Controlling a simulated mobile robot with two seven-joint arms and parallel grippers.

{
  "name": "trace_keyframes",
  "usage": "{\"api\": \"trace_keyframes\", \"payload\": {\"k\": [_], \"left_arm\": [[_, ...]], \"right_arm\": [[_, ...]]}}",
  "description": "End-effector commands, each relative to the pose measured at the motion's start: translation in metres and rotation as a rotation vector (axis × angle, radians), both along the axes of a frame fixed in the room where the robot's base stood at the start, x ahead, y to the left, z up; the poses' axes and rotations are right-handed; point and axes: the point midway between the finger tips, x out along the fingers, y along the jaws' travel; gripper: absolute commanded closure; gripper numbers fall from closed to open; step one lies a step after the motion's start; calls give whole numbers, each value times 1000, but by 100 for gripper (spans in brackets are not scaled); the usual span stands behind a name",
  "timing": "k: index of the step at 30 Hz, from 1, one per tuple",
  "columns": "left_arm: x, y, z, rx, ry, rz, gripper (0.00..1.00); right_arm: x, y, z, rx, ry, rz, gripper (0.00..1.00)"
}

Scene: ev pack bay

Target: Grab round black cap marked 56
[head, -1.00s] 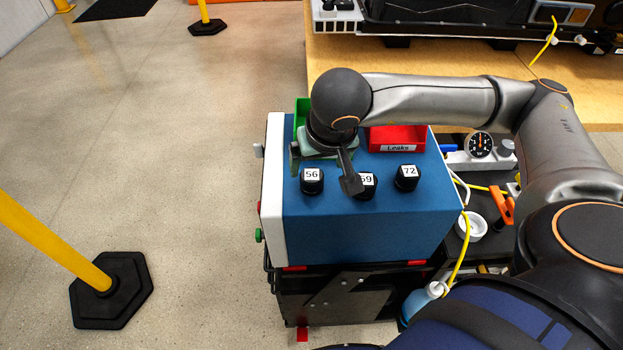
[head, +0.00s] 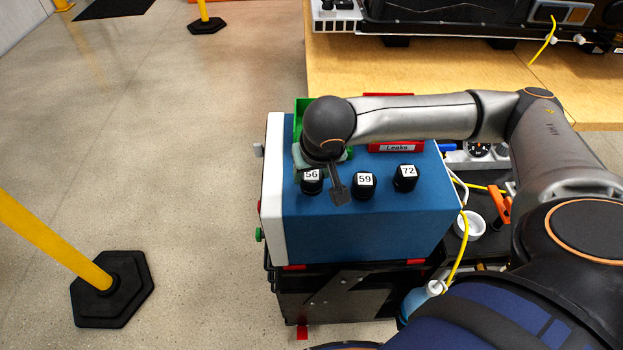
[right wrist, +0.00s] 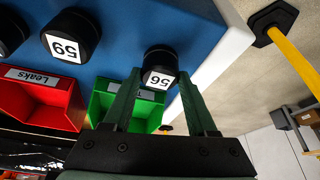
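The round black cap marked 56 (head: 311,183) sits on the top of the blue box (head: 395,228), leftmost in a row of three caps. It also shows in the right wrist view (right wrist: 160,60), its label upside down. My right gripper (right wrist: 159,74) is open and empty. In that view its two green fingers appear on either side of the cap, with gaps to both; whether the tips are level with it I cannot tell. In the head view my right wrist hangs just behind the cap and hides most of the fingers. My left gripper is not in view.
Caps marked 59 (head: 364,186) and 72 (head: 405,178) stand to the right. A green bin (right wrist: 107,108) and a red bin labelled Leaks (right wrist: 38,104) are close by. A yellow cable (head: 462,240) hangs at the box's right side. Open floor lies left.

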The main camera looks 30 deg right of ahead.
Motion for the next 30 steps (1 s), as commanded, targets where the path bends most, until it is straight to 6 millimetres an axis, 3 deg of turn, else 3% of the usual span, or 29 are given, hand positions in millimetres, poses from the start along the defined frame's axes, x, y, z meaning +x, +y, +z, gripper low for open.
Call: {"api": "trace_keyframes", "payload": {"k": [2,14,23,30], "left_arm": [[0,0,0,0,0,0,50],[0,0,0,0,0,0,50],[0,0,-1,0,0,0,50],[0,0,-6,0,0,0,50]], "right_arm": [[0,0,0,0,0,0,55],[0,0,0,0,-1,0,99],[1,0,3,1,-2,-1,99],[2,1,27,1,-7,0,99]]}}
